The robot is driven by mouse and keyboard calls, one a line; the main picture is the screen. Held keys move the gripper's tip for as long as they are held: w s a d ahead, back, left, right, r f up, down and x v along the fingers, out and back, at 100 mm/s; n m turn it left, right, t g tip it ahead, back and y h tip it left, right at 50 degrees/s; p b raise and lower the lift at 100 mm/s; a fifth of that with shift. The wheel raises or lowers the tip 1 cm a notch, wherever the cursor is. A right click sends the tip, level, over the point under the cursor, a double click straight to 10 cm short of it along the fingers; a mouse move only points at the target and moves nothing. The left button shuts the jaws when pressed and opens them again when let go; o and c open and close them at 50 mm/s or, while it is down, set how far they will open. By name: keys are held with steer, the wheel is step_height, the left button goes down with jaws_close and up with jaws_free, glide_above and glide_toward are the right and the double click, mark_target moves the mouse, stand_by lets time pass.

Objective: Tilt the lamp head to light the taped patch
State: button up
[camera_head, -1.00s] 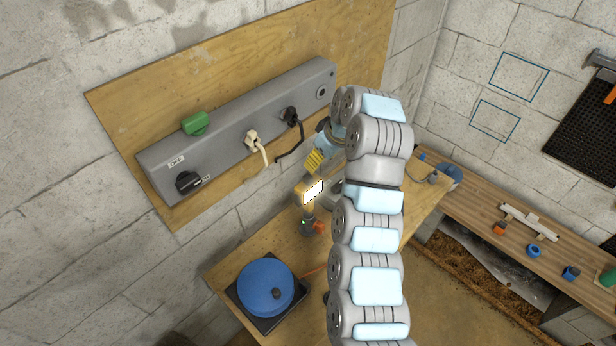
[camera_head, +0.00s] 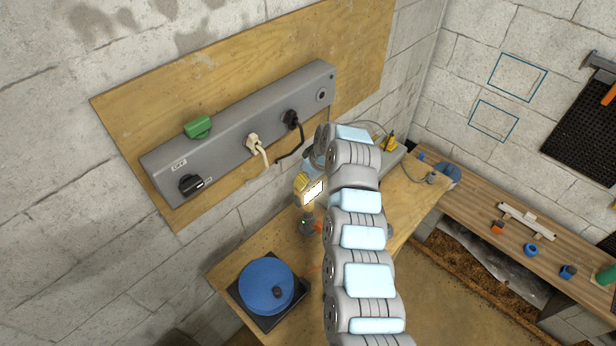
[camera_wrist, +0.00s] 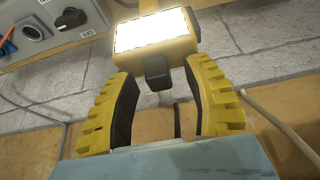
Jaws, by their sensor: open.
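The lamp head (camera_head: 314,192) is a small yellow block with a bright white panel, on a dark stand (camera_head: 306,225) on the wooden table. In the wrist view the lit panel (camera_wrist: 152,32) faces the camera, with a black block below it. My gripper (camera_wrist: 159,70) is open, its yellow ribbed fingers on either side of that black block; I cannot tell whether they touch it. In the head view my arm partly hides the gripper. Two blue taped outlines, an upper one (camera_head: 518,78) and a lower one (camera_head: 494,120), are on the right block wall.
A grey switch box (camera_head: 240,135) with plugged cables hangs on a plywood board behind the lamp. A blue round container (camera_head: 266,284) stands on the table's front left. A side bench (camera_head: 480,210) with small parts runs along the right wall.

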steer(key=shift+w, duration=0.1)
jaws_close()
